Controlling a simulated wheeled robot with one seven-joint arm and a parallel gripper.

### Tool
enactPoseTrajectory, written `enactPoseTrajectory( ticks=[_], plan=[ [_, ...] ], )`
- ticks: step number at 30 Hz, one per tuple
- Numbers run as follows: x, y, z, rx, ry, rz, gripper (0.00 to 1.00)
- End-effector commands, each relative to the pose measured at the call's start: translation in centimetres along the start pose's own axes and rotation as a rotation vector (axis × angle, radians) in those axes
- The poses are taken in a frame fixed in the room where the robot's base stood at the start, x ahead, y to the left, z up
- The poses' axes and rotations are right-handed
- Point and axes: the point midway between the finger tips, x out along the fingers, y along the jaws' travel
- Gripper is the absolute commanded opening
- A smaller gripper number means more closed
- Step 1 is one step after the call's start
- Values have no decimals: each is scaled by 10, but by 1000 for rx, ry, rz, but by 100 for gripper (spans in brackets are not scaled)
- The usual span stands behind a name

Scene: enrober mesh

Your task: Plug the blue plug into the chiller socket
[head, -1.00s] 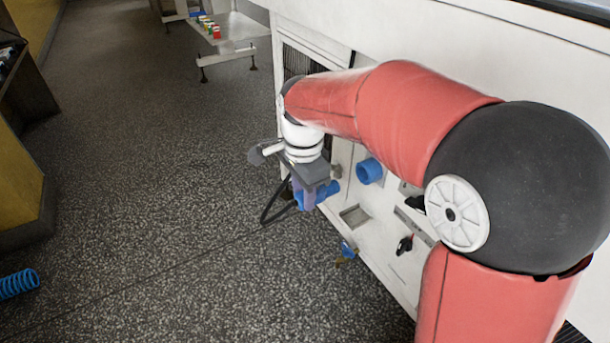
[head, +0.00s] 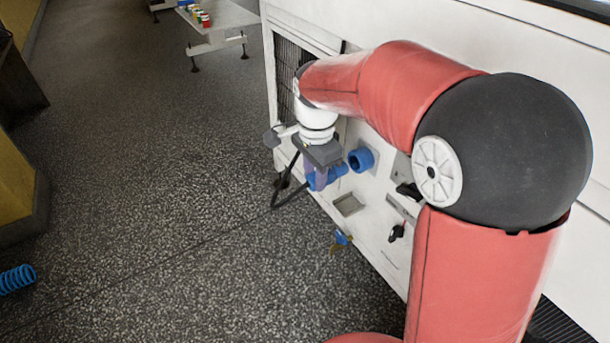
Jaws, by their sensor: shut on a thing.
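The blue plug (head: 316,184) is in my gripper (head: 318,178), with a black cable (head: 290,199) trailing from it and curving down to the left. My gripper is shut on the plug and holds it in front of the white machine panel. A round blue socket (head: 361,159) sits on the panel, just right of and slightly above the plug in the picture. I see a gap between plug and socket in the picture; their exact depth and alignment I cannot tell. My fingertips are small and partly hidden by the gripper body.
The white cabinet (head: 430,75) fills the right side. Below the socket are a shallow metal recess (head: 348,204), a black-handled switch (head: 397,232) and a small blue valve (head: 342,238). A blue coiled hose (head: 17,279) lies at far left. The speckled floor (head: 170,170) is clear.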

Motion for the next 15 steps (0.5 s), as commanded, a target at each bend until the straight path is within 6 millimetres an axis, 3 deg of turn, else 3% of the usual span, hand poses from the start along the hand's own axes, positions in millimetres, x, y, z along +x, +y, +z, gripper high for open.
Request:
enactPoseTrajectory(
  ticks=[15],
  plan=[
    [-1, 0, -12, -1, 1, -2, 0]
  ],
)
